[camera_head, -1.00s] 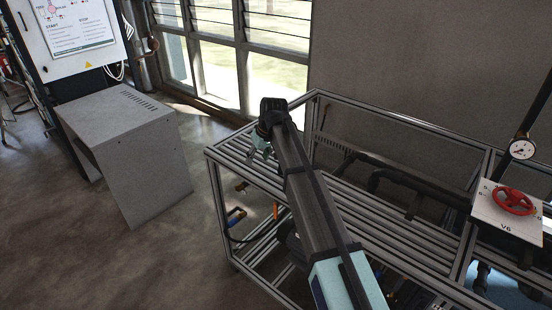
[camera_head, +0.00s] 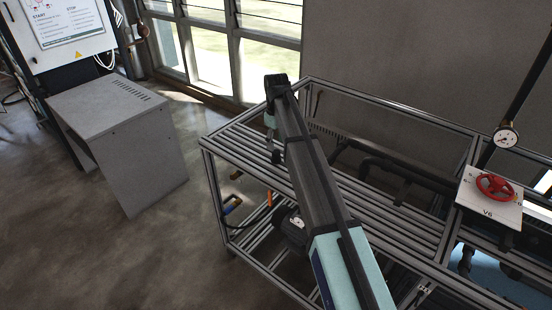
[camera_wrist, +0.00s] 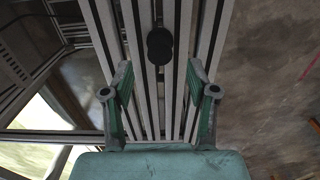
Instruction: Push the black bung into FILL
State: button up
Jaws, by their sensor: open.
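A small black object (camera_wrist: 160,44), likely the black bung, stands out against the pale slats in the wrist view, round at its near end. It lies ahead of my gripper (camera_wrist: 160,68), between the lines of its two green fingers. The fingers are spread, with nothing between them. In the head view my gripper (camera_head: 270,134) is over the left end of the slatted bench top (camera_head: 233,136). A small dark shape (camera_head: 276,157) shows just below it, perhaps the same object. I cannot make out any opening marked FILL.
A red handwheel (camera_head: 495,187) on a white V6 plate (camera_head: 487,209) and a pressure gauge (camera_head: 506,137) stand at the right. Dark pipes (camera_head: 385,170) run behind the bench top. A grey metal stand (camera_head: 148,158) is on the floor at left, with clear floor before the bench.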

aim_at(276, 152)
jog(key=shift+f+b, duration=0.95)
jog(key=shift+f, duration=2.45)
grip_shut()
